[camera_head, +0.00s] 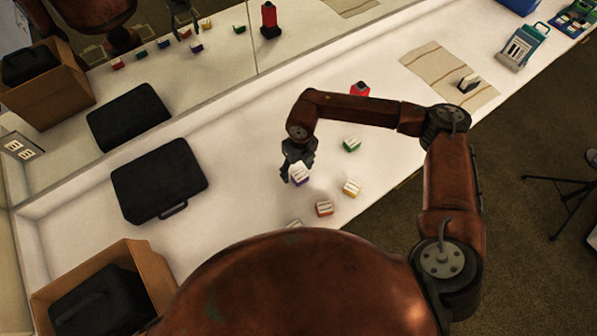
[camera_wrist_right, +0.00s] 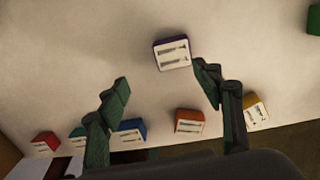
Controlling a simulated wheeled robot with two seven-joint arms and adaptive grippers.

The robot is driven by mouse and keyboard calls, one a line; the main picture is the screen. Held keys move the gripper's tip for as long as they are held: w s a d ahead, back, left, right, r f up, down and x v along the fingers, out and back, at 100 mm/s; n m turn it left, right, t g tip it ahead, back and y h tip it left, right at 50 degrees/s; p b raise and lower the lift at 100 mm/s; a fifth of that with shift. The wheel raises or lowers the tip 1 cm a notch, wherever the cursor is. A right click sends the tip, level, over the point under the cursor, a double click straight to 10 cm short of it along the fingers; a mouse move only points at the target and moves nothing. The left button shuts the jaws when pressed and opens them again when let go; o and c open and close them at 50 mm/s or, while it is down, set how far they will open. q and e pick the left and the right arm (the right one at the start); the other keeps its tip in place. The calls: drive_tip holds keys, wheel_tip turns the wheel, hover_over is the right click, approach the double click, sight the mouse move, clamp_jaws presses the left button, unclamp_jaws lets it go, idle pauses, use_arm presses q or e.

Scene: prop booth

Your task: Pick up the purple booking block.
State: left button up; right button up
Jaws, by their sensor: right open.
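The purple booking block (camera_head: 299,174) stands on the white counter, with a white top face and purple sides. In the right wrist view the purple block (camera_wrist_right: 172,55) lies just beyond the fingertips, closer to the right-hand finger. My right gripper (camera_head: 298,157) is over the block in the head view, its fingers partly overlapping in the picture. I cannot tell whether a finger touches the block. My left gripper is not in view.
Near the purple block are a green block (camera_head: 351,145), a yellow block (camera_head: 352,189) and an orange block (camera_head: 324,209). A blue block (camera_wrist_right: 130,131) shows in the wrist view. A black case (camera_head: 160,180) lies left; a cardboard box (camera_head: 148,272) stands front left. A mirror runs behind the counter.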

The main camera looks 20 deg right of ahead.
sight(300, 175)
drive_tip(key=shift+w+d+f+h, duration=0.15)
drive_tip(key=shift+w+d+f, duration=0.1)
drive_tip(key=shift+d+f, duration=0.25)
drive_tip(key=shift+w+d+f+h, duration=0.15)
drive_tip(key=shift+w+d+f, duration=0.05)
drive_tip(key=shift+d+f, duration=0.25)
drive_tip(key=f, duration=0.5)
drive_tip(key=shift+w+a+f, duration=0.2)
drive_tip(key=shift+a+f, duration=0.05)
drive_tip(key=shift+f, duration=0.1)
drive_tip(key=shift+c, duration=0.2)
drive_tip(key=c, duration=1.2)
drive_tip(key=shift+r, duration=0.1)
